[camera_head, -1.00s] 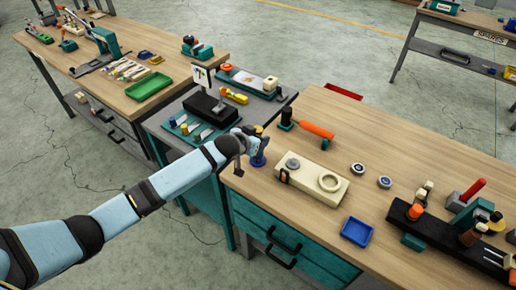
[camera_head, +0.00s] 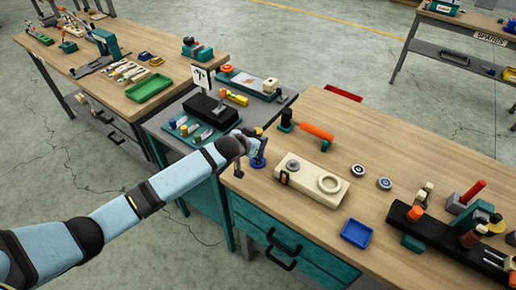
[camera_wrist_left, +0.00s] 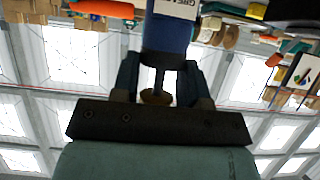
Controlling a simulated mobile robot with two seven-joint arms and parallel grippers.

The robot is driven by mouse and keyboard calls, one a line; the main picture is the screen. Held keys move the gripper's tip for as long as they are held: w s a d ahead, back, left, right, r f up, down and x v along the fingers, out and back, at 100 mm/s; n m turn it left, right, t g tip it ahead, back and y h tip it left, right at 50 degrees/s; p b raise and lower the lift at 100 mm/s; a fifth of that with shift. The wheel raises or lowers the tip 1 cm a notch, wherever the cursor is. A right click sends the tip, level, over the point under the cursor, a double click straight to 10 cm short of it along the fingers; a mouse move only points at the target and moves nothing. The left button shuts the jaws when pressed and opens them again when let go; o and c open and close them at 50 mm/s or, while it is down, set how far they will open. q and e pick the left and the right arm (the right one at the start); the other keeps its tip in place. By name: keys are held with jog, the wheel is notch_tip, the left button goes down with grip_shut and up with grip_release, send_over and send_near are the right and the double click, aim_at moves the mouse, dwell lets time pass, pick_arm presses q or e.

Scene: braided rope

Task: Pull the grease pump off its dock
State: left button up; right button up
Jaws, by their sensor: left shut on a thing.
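The grease pump (camera_wrist_left: 168,34) is a blue cylinder with a white label reading GREASE, upside down in the left wrist view. My left gripper (camera_wrist_left: 158,70) is shut on it, one dark finger on either side. In the head view the pump's blue lower part (camera_head: 258,162) shows at the left corner of the right workbench, with my left gripper (camera_head: 250,146) at it. My wrist hides much of the pump. I cannot make out the dock or whether the pump is touching it. My right gripper is not in view.
On the right workbench (camera_head: 375,140) stand an orange-handled tool (camera_head: 316,131), a cream block with rings (camera_head: 311,184), a blue tray (camera_head: 356,233) and a black rack (camera_head: 440,238). A lower grey stand (camera_head: 165,150) with tools adjoins its left side.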

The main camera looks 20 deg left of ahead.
pick_arm(q)
jog(key=shift+r+p, duration=0.3)
jog(key=shift+r, duration=0.3)
jog(key=shift+r+p, duration=0.55)
jog(key=shift+r, duration=0.65)
jog(key=shift+w+r, duration=0.1)
jog(key=shift+r, duration=1.15)
